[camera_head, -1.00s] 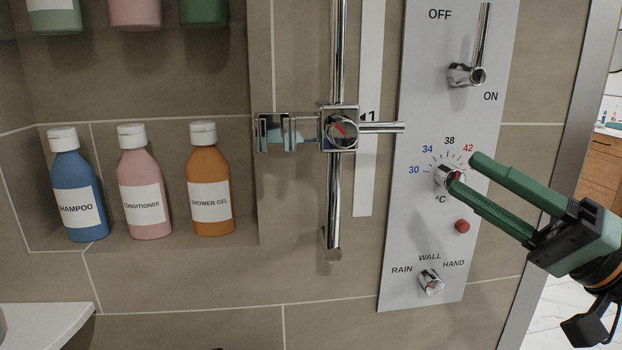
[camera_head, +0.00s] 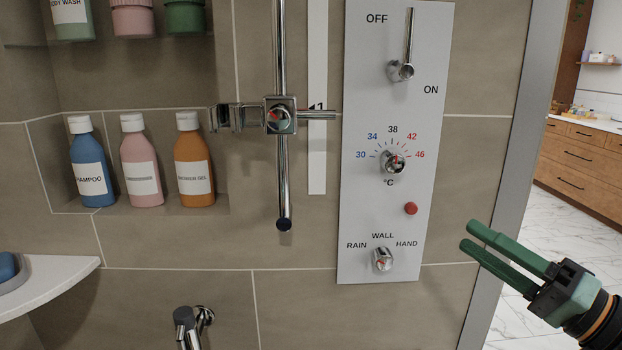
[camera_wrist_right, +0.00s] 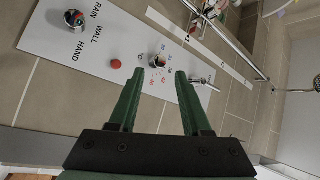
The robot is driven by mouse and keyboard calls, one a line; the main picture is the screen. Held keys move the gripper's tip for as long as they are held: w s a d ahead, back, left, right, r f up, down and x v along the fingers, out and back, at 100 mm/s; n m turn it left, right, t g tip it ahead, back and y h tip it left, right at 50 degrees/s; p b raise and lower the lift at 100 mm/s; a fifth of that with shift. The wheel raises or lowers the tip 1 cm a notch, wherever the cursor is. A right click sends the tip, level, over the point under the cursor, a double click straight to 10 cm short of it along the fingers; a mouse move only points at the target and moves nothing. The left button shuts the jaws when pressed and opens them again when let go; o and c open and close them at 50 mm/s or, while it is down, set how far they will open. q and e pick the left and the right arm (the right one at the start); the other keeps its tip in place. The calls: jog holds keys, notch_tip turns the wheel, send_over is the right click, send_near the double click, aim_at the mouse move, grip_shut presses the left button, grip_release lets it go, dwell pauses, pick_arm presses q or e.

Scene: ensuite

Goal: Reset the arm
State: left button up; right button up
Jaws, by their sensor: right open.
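My right gripper (camera_head: 466,235) is green, open and empty. In the head view it is at the lower right, apart from the shower panel (camera_head: 432,50) and pointing up and left toward it. In the right wrist view its two fingers (camera_wrist_right: 157,75) stand apart, with the temperature knob (camera_wrist_right: 156,60) showing between their tips. In the head view the chrome temperature knob (camera_head: 393,162) has its red mark toward the upper right, between 38 and 42. My left gripper is not in view.
The panel also holds the on/off lever (camera_head: 408,45), a red button (camera_head: 411,208) and the outlet selector knob (camera_head: 382,259). A chrome rail (camera_head: 283,180) and a niche with several bottles (camera_head: 140,165) are left. A wall edge (camera_head: 497,235) is near the gripper; an opening lies right.

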notch_tip(320, 180, down, 26)
jog(key=a+g+h, duration=0.2)
jog(key=h, duration=0.5)
jog(key=s+a+f+n+g+h, duration=0.2)
jog(key=s+a+f+n, duration=0.1)
jog(key=s+f, duration=0.6)
jog(key=s+a+f+n+g+h, duration=0.25)
jog(key=s+f, duration=0.35)
jog(key=f, duration=0.6)
pick_arm(q)
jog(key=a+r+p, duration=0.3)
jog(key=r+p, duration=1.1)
jog(key=p, duration=0.4)
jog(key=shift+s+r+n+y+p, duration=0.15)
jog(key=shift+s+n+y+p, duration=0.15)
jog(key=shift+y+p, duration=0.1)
pick_arm(e)
notch_tip(320, 180, up, 14)
jog(key=s+d, duration=0.2)
jog(key=shift+n+t, duration=0.25)
